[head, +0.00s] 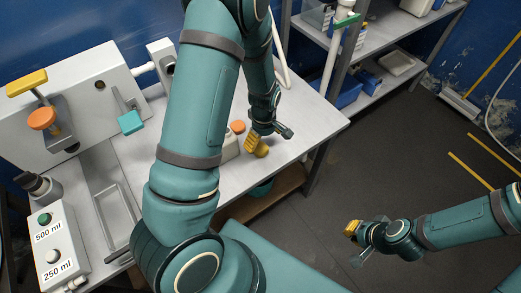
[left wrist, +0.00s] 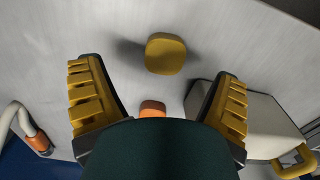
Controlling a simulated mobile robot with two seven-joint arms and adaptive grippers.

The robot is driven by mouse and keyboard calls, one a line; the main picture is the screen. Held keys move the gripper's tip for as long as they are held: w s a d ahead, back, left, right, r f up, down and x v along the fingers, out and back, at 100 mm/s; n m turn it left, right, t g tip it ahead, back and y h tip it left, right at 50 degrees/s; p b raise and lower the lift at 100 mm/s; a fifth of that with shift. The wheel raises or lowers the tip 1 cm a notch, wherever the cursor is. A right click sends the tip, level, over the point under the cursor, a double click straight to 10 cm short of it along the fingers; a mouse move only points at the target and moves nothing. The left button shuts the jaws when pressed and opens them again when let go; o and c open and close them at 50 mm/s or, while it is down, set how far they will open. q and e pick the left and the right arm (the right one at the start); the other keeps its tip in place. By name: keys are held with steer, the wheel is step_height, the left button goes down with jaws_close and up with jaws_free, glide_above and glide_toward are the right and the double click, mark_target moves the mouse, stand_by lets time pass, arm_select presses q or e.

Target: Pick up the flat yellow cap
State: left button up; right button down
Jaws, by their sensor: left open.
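The flat yellow cap (left wrist: 166,53) lies on the grey metal tabletop in the left wrist view, a rounded square with a shadow beside it. I cannot make it out in the head view, where my left gripper covers that area. My left gripper (head: 270,140) is low over the table's right part. In the left wrist view the left gripper (left wrist: 158,75) is open and empty, its yellow-padded fingers on either side of the cap's line, apart from it. My right gripper (head: 356,245) is over the dark floor at lower right, fingers apart, with nothing visible between them.
An orange cap (left wrist: 152,107) is close to the yellow cap; it also shows in the head view (head: 238,126). A pale box (left wrist: 262,122) stands right of it. A button box (head: 55,245) and white apparatus (head: 75,95) are at left. Shelving (head: 400,25) stands behind.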

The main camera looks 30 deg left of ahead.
mark_target(261, 149)
arm_select(q)
steer(key=shift+s+a+f+b, duration=0.15)
steer(key=shift+f+b, duration=0.25)
steer(key=shift+f, duration=1)
steer(key=shift+s+a+f+b, duration=0.15)
steer(key=shift+f+b, duration=0.2)
steer(key=shift+f, duration=1)
steer(key=shift+d, duration=0.1)
steer(key=c, duration=1)
